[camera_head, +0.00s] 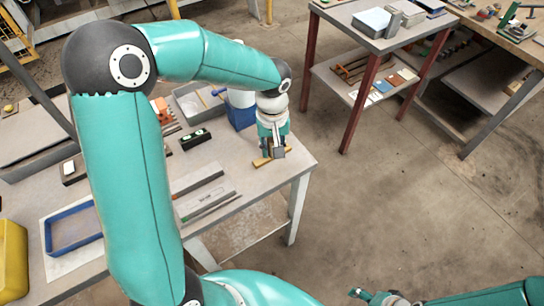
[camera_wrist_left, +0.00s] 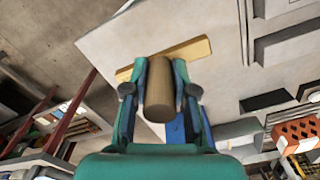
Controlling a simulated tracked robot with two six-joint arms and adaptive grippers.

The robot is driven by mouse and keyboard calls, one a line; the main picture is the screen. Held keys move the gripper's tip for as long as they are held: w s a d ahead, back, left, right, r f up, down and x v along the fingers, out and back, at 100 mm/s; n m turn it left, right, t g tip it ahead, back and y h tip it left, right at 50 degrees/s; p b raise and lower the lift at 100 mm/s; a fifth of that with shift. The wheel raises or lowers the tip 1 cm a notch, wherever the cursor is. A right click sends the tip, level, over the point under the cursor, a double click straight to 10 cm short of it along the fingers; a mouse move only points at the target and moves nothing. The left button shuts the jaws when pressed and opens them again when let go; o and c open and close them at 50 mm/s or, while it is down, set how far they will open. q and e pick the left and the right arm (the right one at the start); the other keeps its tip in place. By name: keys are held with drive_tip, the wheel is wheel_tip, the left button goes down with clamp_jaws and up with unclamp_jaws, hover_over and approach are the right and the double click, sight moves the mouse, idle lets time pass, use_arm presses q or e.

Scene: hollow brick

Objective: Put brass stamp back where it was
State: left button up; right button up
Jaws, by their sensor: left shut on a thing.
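My left gripper (camera_head: 272,148) is over the near right corner of the workbench (camera_head: 290,163). In the left wrist view its fingers (camera_wrist_left: 160,80) are closed around a brownish, brass-coloured cylinder, the brass stamp (camera_wrist_left: 160,100). A flat yellow bar (camera_head: 262,161) lies on the bench below the gripper; it also shows in the wrist view (camera_wrist_left: 195,48), partly hidden by the stamp and fingers. I cannot tell whether the stamp touches the bar or bench. My right gripper (camera_head: 375,297) is at the bottom edge of the head view, partly cut off, its jaws unclear.
A blue box (camera_head: 241,115) stands just behind the left gripper. A black-green level (camera_head: 196,139), a grey tray (camera_head: 190,98) and an orange hollow brick (camera_wrist_left: 297,134) are farther away. Flat grey bars (camera_head: 198,182) lie nearer. The bench edge is close on the right.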

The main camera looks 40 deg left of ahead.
sight(272, 159)
use_arm(q)
drive_tip(key=shift+f, duration=2.45)
drive_tip(key=shift+f, duration=0.2)
drive_tip(key=o, duration=0.9)
drive_tip(key=shift+r, duration=0.1)
drive_tip(key=shift+r, duration=0.1)
wheel_tip(272, 159, up, 10)
drive_tip(key=shift+r, duration=1)
